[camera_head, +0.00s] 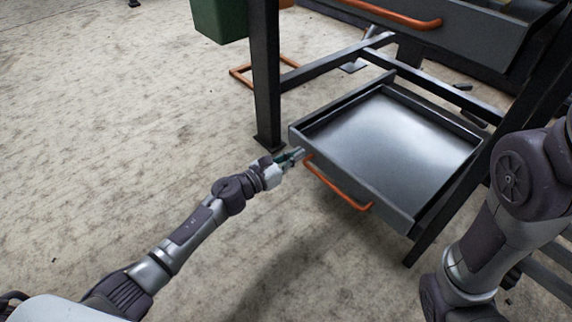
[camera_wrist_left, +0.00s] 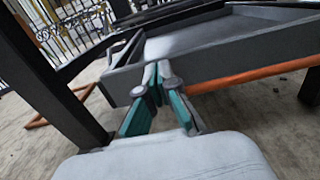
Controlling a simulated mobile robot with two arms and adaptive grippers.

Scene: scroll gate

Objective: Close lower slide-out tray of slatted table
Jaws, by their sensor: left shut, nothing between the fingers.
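The lower slide-out tray (camera_head: 390,142) is a grey metal drawer low in the table frame, standing out from it, and empty. Its orange bar handle (camera_head: 337,186) runs along the front. My left gripper (camera_head: 298,154) is shut and empty at the left end of the tray front, close to the handle's left end. In the left wrist view the closed fingertips (camera_wrist_left: 158,72) point at the tray front (camera_wrist_left: 215,62), with the orange handle (camera_wrist_left: 250,76) just to their right. I cannot tell whether they touch it. My right gripper is out of view; only my right arm shows.
The dark table leg (camera_head: 266,80) stands just left of the tray. An upper drawer with an orange handle (camera_head: 392,14) is above. A green bin (camera_head: 219,18) hangs at the upper left. The concrete floor (camera_head: 120,130) on the left is clear.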

